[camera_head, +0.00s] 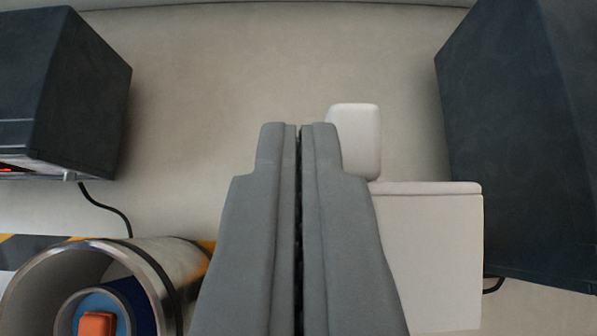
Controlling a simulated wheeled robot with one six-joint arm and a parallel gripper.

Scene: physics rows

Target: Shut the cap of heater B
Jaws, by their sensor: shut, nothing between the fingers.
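My gripper (299,127) is in the middle of the view, its two grey fingers shut together with nothing between them. A metal cylinder (178,268) with a dark band lies at the lower left, its round mouth open toward the camera. Inside it are a blue ring and an orange block (97,324). A pale box (430,250) stands right of my fingers, partly hidden by them. A rounded white piece (358,138) rises behind the box, beside my right fingertip. No label shows, so I cannot tell which thing is heater B or its cap.
A dark box (80,95) stands at the upper left and a larger dark box (525,140) at the right. Black cables run from near both. Yellow and black striping (35,245) shows behind the cylinder. The beige surface (240,70) ahead of my fingertips is clear.

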